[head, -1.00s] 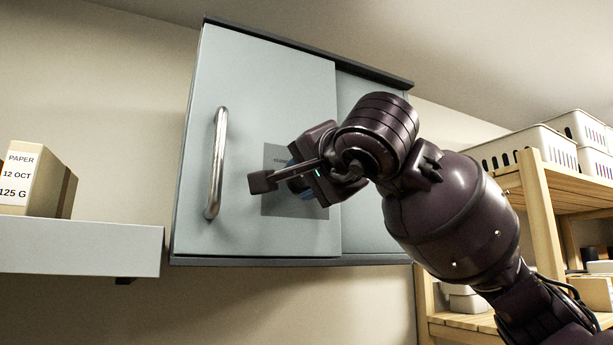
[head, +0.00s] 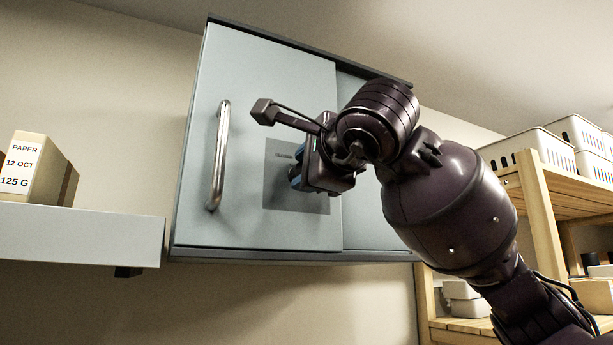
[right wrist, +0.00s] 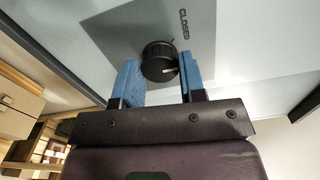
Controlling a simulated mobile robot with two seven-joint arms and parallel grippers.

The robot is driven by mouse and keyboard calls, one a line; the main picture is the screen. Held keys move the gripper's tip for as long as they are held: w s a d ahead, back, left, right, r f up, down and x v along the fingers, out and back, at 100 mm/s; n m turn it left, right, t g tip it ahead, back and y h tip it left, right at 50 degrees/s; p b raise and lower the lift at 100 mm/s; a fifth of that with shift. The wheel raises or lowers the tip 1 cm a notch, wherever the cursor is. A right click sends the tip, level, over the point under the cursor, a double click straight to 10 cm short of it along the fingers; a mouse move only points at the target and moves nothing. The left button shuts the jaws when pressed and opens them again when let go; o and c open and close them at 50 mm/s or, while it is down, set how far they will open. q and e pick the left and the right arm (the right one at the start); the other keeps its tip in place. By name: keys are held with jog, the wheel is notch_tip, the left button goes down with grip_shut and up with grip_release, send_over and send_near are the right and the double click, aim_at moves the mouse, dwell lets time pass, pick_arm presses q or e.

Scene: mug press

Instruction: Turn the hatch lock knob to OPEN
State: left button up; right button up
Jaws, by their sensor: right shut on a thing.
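The black round lock knob (right wrist: 159,62) sits on a dark grey plate (right wrist: 115,30) on the hatch door. A CLOSED label (right wrist: 182,24) is printed on the plate. A white mark on the knob faces lower right in the right wrist view, away from that label. No OPEN label is visible. My right gripper (right wrist: 162,72) has its blue fingers on either side of the knob, shut on it. In the head view my right gripper (head: 297,174) hides the knob and part of the plate (head: 282,200). My left gripper is not in view.
The pale hatch door (head: 260,80) has a vertical metal handle (head: 218,155) left of the plate. A shelf (head: 80,238) with a labelled paper box (head: 28,170) is at left. A wooden rack (head: 540,205) with white baskets (head: 540,145) stands at right.

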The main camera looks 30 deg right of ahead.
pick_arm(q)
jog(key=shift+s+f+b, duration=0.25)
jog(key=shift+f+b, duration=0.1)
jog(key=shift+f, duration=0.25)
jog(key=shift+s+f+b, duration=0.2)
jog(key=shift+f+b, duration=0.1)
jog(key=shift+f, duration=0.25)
pick_arm(e)
jog(key=m, duration=0.7)
jog(key=shift+m, duration=0.3)
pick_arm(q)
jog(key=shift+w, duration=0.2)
pick_arm(e)
jog(key=o, duration=0.8)
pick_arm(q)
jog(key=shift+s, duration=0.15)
pick_arm(e)
jog(key=shift+o, duration=0.6)
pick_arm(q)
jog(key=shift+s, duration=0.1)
pick_arm(e)
jog(key=shift+s, duration=0.1)
